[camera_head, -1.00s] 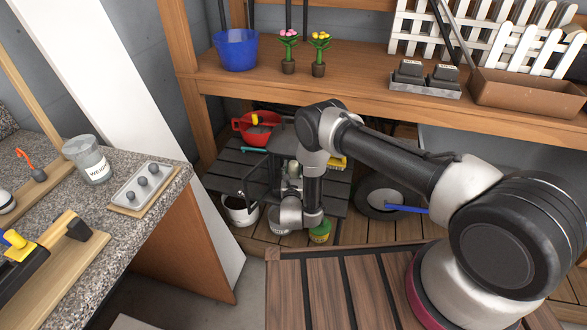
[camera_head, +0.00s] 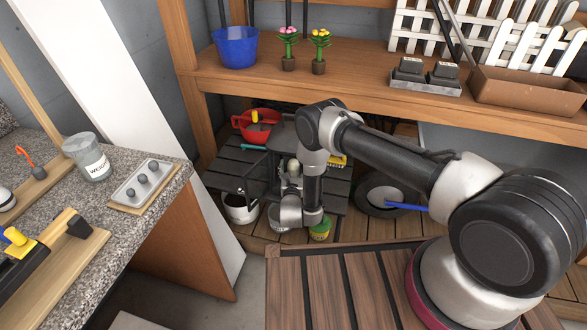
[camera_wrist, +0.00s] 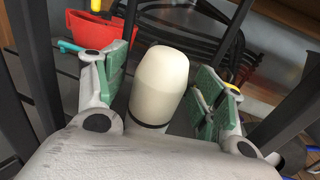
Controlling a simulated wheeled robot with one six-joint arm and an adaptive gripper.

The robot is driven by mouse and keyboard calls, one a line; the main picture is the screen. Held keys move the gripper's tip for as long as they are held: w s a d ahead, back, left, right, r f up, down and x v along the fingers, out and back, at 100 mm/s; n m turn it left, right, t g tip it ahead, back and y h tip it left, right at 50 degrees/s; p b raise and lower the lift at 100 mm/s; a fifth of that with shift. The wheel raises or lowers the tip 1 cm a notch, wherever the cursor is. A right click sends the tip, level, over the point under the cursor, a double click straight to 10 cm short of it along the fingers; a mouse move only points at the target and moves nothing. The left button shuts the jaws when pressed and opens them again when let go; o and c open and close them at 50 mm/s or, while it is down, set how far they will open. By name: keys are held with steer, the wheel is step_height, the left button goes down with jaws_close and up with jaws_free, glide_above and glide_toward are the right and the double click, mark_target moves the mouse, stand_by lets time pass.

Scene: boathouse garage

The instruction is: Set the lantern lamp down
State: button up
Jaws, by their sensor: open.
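The lantern lamp (camera_head: 281,137) has a black frame and shows behind my arm at the lower slatted shelf, upright as far as I can see. Its pale rounded lamp body (camera_wrist: 160,83) stands inside the frame in the wrist view. My gripper (camera_wrist: 165,85) is open, with one green-padded finger on each side of the pale body and visible gaps between. In the head view my wrist hides the fingers and much of the lantern. Its base is hidden, so its contact with the shelf cannot be seen.
A red container (camera_head: 254,127) stands behind the lantern, and a white pot (camera_head: 240,209) is at front left. A green-and-yellow item (camera_head: 320,229) and a tyre (camera_head: 380,195) are to the right. The wooden upper shelf (camera_head: 350,83) is above; a stone counter (camera_head: 130,222) is left.

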step_height(320, 180, up, 10)
steer(key=shift+r, duration=0.1)
stand_by(0.4)
jaws_close()
stand_by(0.5)
stand_by(0.8)
